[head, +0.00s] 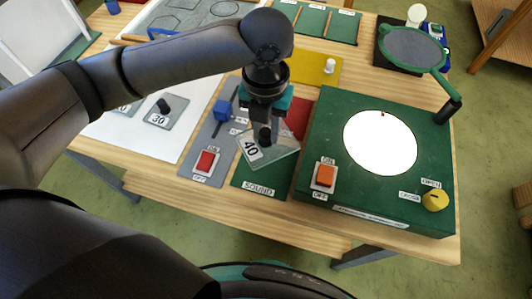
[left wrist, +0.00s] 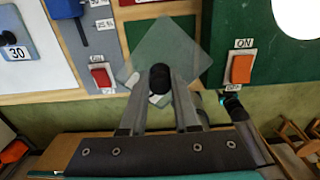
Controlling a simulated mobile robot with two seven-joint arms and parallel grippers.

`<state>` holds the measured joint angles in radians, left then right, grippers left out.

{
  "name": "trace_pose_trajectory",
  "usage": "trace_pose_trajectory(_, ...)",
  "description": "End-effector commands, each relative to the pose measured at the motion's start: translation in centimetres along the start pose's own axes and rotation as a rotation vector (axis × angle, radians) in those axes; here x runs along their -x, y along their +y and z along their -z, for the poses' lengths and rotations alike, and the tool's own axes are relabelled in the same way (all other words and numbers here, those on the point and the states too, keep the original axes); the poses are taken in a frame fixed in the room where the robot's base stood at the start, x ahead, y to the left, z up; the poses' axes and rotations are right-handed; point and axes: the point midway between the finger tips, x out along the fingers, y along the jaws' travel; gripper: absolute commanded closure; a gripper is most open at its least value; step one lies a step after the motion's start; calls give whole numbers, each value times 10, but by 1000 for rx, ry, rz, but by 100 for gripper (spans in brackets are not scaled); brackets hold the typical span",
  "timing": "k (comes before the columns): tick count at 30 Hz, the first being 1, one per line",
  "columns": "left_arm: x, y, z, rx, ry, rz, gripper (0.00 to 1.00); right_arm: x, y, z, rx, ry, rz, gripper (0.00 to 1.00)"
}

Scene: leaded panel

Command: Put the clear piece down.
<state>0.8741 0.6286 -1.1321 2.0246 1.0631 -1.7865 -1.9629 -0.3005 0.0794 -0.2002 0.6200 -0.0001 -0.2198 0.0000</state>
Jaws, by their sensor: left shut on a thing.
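The clear piece (head: 275,149) is a square pane marked 40 with a black knob. My left gripper (head: 264,122) is shut on that knob and holds the piece tilted in the head view, over the green mat labelled SOUND (head: 258,187). In the left wrist view the pane (left wrist: 150,45) lies beyond the fingers (left wrist: 160,98), with the black knob (left wrist: 160,76) between their tips. I cannot tell whether the pane touches the mat.
A green box (head: 330,140) with a lit white disc and orange switch (head: 325,176) stands right of the mat. A grey board (head: 203,160) with a red switch (head: 205,161) is on the left. Another pane, marked 30 (head: 170,115), lies on white paper. A magnifier (head: 412,48) stands behind.

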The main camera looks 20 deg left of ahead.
Motion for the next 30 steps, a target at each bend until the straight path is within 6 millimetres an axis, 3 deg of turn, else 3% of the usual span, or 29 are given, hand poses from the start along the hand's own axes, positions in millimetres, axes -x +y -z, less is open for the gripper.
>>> trace_pose_trajectory(1,-15,0,1,2,4,0,100,-4,0,0,0,0,0,50)
trace_pose_trajectory(4,-34,0,0,1,2,0,100,-6,0,-1,0,0,0,50)
trace_pose_trajectory(13,-58,-1,0,0,0,2,100,-10,0,-1,0,0,0,50)
trace_pose_trajectory(19,-88,0,0,1,1,0,100,-15,0,-2,0,0,0,50)
trace_pose_trajectory(30,-93,-1,0,0,-2,1,100,-15,0,-1,0,0,-1,50)
